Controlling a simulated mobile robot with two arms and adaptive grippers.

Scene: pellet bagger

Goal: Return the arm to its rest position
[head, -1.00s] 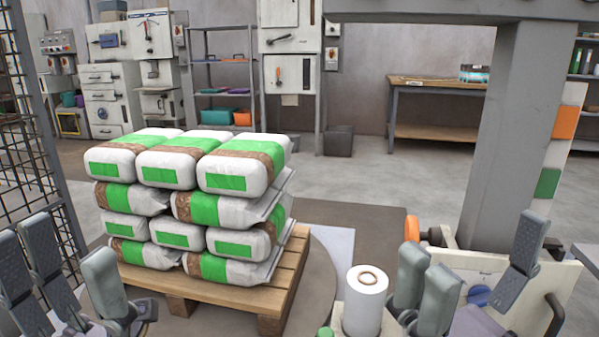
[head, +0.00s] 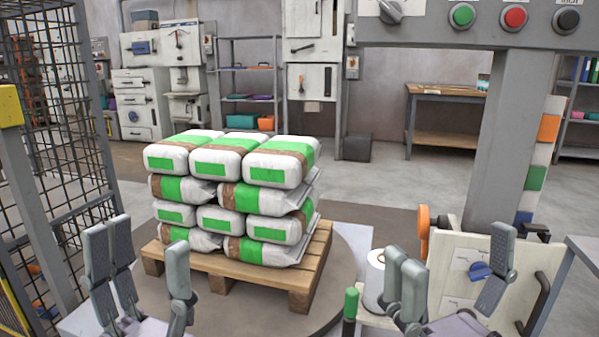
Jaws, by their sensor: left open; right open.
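My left gripper (head: 145,275) is open and empty at the lower left, in front of the pallet's near left side. My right gripper (head: 448,280) is open and empty at the lower right, in front of a pale panel with a blue knob. Both grippers point upward in the picture and appear apart from the bags. My arms behind the grippers are mostly cut off by the bottom edge.
White and green bags (head: 236,190) are stacked on a wooden pallet (head: 300,285) upon a round plate (head: 345,262). A mesh fence (head: 60,150) stands at left. A grey post (head: 500,140) and button panel (head: 487,25) stand at right. A white roll (head: 375,280) is beside my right gripper.

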